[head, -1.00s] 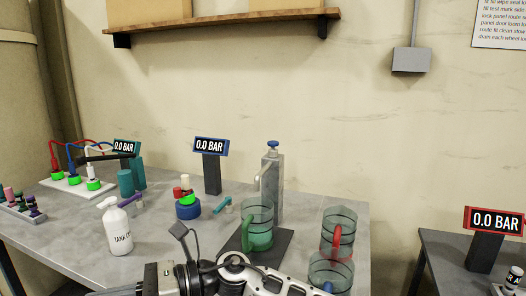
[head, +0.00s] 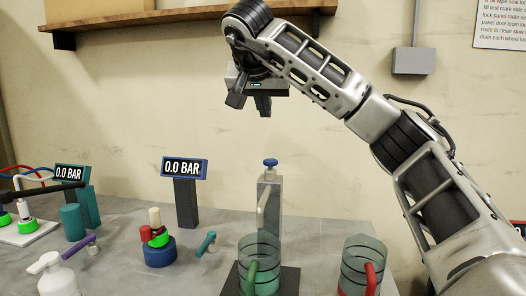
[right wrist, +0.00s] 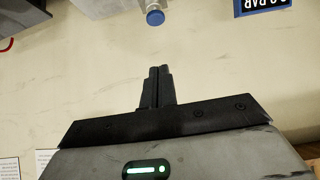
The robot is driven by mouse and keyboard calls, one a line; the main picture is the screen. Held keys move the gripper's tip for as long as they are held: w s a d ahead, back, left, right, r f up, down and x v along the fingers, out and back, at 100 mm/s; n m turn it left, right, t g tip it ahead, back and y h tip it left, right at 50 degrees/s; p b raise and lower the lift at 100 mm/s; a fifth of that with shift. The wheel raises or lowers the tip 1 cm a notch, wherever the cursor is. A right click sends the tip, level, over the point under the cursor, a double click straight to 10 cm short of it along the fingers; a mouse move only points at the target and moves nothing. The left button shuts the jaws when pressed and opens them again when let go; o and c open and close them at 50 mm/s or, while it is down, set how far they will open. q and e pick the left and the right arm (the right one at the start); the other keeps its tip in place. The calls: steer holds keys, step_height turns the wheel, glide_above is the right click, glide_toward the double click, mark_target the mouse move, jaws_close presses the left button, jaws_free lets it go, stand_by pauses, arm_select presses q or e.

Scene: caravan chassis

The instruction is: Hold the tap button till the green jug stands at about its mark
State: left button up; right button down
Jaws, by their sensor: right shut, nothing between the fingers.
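The grey tap (head: 268,205) stands upright on the bench with its blue button (head: 270,162) on top. The clear jug with the green handle (head: 259,262) stands on a dark mat (head: 289,282) in front of the tap. Green shows low in it; its level against the mark cannot be read. My right gripper (head: 251,108) hangs in the air above the blue button, clear of it, shut and empty. The right wrist view shows its closed fingers (right wrist: 159,72), with the blue button (right wrist: 155,17) beyond them, apart. My left gripper is not in view.
A jug with a red handle (head: 362,268) stands right of the mat. Blue display (head: 184,167) and teal display (head: 72,173) read 0.0 BAR. A blue-based fitting (head: 159,252) and a white bottle (head: 50,277) stand left. A wooden shelf (head: 180,17) hangs close behind the gripper.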

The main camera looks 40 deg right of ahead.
steer(key=shift+s, duration=0.1)
glide_above(269, 162)
step_height(269, 162, down, 8)
steer(key=shift+d+r, duration=0.15)
step_height(269, 162, down, 2)
steer(key=shift+f, duration=0.75)
